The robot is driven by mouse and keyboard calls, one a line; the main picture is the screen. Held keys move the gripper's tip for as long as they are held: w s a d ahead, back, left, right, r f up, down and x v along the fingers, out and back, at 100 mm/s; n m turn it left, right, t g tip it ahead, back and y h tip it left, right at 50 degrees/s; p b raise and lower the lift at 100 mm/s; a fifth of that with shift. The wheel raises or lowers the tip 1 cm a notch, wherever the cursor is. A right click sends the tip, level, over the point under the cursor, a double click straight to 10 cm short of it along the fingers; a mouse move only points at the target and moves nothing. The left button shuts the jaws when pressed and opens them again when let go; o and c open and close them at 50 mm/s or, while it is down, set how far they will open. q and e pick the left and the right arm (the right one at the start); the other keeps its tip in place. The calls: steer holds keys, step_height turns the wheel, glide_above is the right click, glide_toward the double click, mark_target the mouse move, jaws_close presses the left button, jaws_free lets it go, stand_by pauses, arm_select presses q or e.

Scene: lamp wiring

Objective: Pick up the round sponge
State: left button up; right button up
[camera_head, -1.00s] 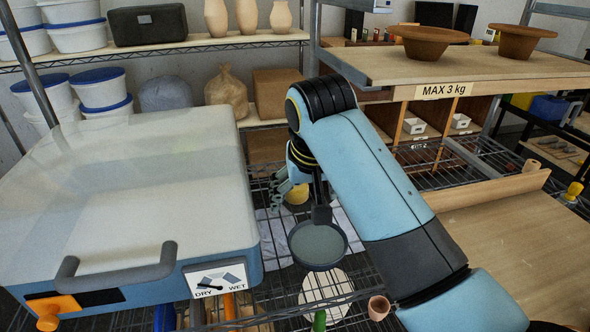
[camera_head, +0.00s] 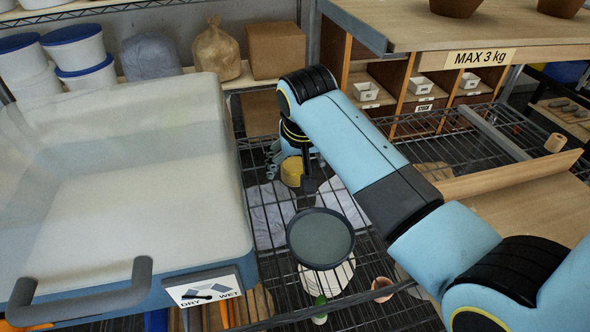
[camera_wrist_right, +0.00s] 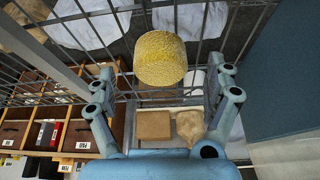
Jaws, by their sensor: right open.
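The round sponge (camera_head: 292,171) is a yellow cylinder on the wire shelf, partly hidden by my right arm in the head view. In the right wrist view the sponge (camera_wrist_right: 160,58) shows whole, with a rough, porous side. My right gripper (camera_head: 277,158) is beside the sponge in the head view, partly hidden behind its own wrist. My left gripper is not in view.
A dark round pan (camera_head: 320,238) stands in front of the sponge. The big pale basin (camera_head: 120,190) with a grey handle (camera_head: 80,297) fills the left. The raised wooden table (camera_head: 420,35) and cubbyholes (camera_head: 405,75) are behind right. White cloth-like sheets (camera_head: 268,215) lie below the wires.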

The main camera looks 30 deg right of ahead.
steer(key=x, duration=0.2)
steer(key=shift+w+f, duration=0.15)
steer(key=shift+f, duration=0.25)
steer(key=c, duration=1.1)
